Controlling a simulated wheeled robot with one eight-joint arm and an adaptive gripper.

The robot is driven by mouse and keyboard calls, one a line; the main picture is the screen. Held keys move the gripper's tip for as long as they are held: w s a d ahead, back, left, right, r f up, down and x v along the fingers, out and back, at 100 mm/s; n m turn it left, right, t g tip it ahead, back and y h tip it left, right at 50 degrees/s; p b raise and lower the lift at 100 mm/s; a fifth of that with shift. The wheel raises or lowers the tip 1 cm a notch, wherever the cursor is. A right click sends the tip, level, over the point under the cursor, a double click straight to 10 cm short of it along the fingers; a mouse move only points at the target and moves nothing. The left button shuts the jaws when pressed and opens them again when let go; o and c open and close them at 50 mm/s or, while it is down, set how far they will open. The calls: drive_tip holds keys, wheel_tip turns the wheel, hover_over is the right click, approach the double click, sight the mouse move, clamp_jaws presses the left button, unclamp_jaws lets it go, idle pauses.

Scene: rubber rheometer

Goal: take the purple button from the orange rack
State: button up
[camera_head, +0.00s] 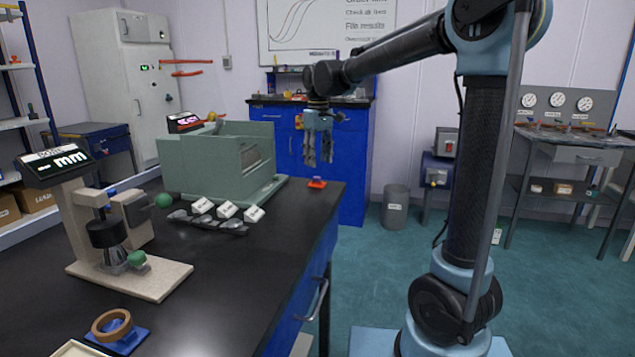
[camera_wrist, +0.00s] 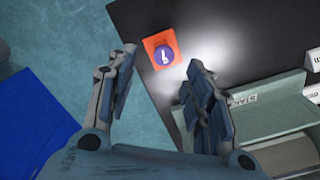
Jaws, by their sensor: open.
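The orange rack (camera_head: 317,184) sits near the far right corner of the black bench top in the head view. In the wrist view the orange rack (camera_wrist: 153,42) lies near the bench edge. The purple button (camera_wrist: 164,55) is in it, with a white mark on top. In the head view the button is too small to make out clearly. My gripper (camera_head: 319,163) points down above the rack, apart from it. In the wrist view my gripper (camera_wrist: 162,62) has its fingers spread, with nothing between them, and the rack shows beyond the tips.
A grey-green open box (camera_head: 205,165) stands left of the rack. White labelled pieces (camera_head: 228,210) lie in a dark holder in front of it. A beige gauge stand (camera_head: 130,275) is at the left. A blue cabinet (camera_head: 352,165) stands behind the bench.

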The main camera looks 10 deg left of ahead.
sight(317, 177)
drive_tip(key=shift+s+a+f, duration=0.1)
drive_tip(key=shift+f, duration=1.3)
drive_tip(key=shift+s+a+f, duration=0.1)
drive_tip(key=shift+f, duration=1.3)
drive_tip(key=shift+c, duration=0.2)
drive_tip(key=c, duration=0.8)
